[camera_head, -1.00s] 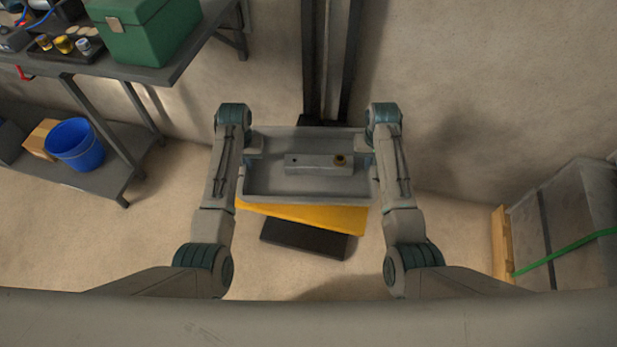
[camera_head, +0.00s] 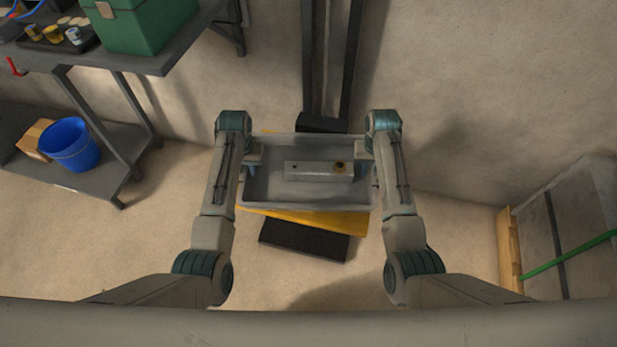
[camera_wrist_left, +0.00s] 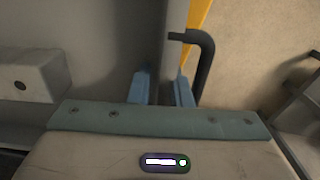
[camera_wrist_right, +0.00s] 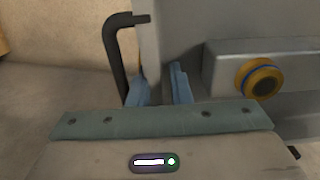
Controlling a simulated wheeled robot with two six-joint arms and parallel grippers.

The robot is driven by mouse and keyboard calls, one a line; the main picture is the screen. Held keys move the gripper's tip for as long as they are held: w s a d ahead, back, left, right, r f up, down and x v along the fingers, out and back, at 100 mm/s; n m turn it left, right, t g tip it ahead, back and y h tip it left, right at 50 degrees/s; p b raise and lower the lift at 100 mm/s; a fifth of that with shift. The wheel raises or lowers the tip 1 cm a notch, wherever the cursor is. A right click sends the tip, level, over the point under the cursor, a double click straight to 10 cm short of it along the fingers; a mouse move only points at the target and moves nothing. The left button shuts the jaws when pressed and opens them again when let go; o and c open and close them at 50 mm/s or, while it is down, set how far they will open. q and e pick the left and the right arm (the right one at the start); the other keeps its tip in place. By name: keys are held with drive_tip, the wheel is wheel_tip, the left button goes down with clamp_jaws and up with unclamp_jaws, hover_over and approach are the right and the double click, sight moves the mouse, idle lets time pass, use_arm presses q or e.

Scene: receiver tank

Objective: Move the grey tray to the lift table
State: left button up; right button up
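The grey tray (camera_head: 310,203) is level between my two arms in the head view. It holds a long grey block (camera_head: 315,171) with a brass fitting (camera_head: 341,167). The yellow lift table (camera_head: 335,219) is directly below it and shows along the front edge; contact between them is hard to judge. My left gripper (camera_wrist_left: 163,90) is shut on the tray's left wall, one finger inside and one between wall and black handle (camera_wrist_left: 206,62). My right gripper (camera_wrist_right: 160,88) is shut on the right wall in the same way, beside the other black handle (camera_wrist_right: 119,55).
A dark base (camera_head: 303,241) shows in front of the lift table. A dark upright column (camera_head: 325,124) stands behind it by the wall. At left are a bench with a green box (camera_head: 140,25) and a low shelf with a blue bucket (camera_head: 69,145). A strapped crate (camera_head: 570,235) stands at right.

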use_arm(q)
drive_tip(key=shift+o, duration=0.2)
drive_tip(key=shift+r, duration=0.15)
use_arm(e)
drive_tip(key=shift+o, duration=0.2)
drive_tip(key=shift+r, duration=0.3)
use_arm(q)
wheel_tip(320, 180, up, 12)
use_arm(e)
wheel_tip(320, 180, up, 12)
drive_tip(key=shift+f, duration=0.25)
